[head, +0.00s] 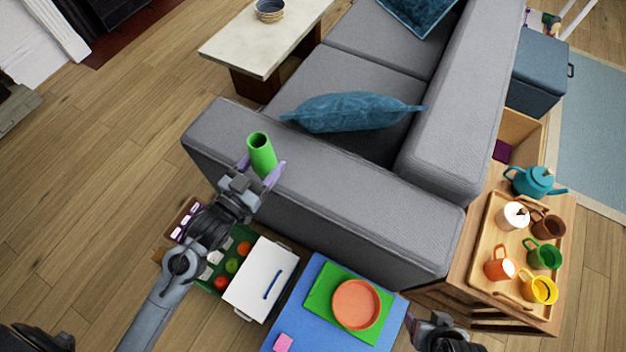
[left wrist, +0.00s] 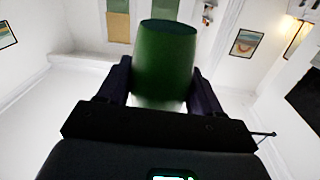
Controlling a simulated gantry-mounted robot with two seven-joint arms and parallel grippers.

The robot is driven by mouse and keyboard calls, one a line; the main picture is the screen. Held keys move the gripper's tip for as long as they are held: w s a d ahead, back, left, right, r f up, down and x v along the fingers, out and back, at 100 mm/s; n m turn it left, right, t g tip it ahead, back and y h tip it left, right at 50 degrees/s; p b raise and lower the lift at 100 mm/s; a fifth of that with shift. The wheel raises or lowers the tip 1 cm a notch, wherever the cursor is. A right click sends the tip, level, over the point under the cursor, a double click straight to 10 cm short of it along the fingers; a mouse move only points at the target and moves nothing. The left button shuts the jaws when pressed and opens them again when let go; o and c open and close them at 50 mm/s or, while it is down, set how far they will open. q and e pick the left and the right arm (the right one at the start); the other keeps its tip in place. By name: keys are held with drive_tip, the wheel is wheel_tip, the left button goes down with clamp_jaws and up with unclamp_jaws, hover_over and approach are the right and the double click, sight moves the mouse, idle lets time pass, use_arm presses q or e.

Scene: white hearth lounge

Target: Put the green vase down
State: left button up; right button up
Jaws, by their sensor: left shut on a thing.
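The green vase (head: 261,154) is a bright green open-topped cylinder, held slightly tilted in front of the grey sofa's near arm in the head view. My left gripper (head: 262,168) is shut on it, one finger on each side. In the left wrist view the vase (left wrist: 165,62) stands between the two dark fingers, its rim away from the palm. I cannot tell how far it is above what lies below. My right gripper (head: 445,335) is partly in view at the bottom edge, apart from the vase; its fingers are too unclear to judge.
A blue table (head: 335,275) bears a green mat (head: 318,297) with an orange plate (head: 357,304) and a pink block (head: 283,342). A white-lidded box (head: 258,275) and a green crate of fruit stand left of it. A wooden tray (head: 481,262) with mugs is at right.

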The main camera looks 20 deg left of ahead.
use_arm(q)
wheel_tip(320, 180, down, 3)
drive_tip(key=shift+r+b, duration=0.1)
drive_tip(key=shift+b, duration=0.95)
drive_tip(key=w+d+f+b, duration=0.1)
drive_tip(key=w+d+f, duration=0.1)
drive_tip(key=w, duration=0.1)
drive_tip(key=w+d+f+b, duration=0.2)
drive_tip(key=w, duration=0.1)
drive_tip(key=w+d+f+b, duration=0.2)
drive_tip(key=w, duration=0.1)
drive_tip(key=shift+w+d+f, duration=0.15)
drive_tip(key=shift+d+f, duration=0.2)
drive_tip(key=shift+d, duration=0.05)
drive_tip(key=shift+f+b, duration=1.25)
drive_tip(key=shift+f, duration=0.85)
use_arm(e)
wheel_tip(320, 180, down, 11)
drive_tip(key=shift+r, duration=0.1)
drive_tip(key=shift+a, duration=0.1)
use_arm(q)
drive_tip(key=o, duration=1.2)
drive_tip(key=shift+f, duration=0.1)
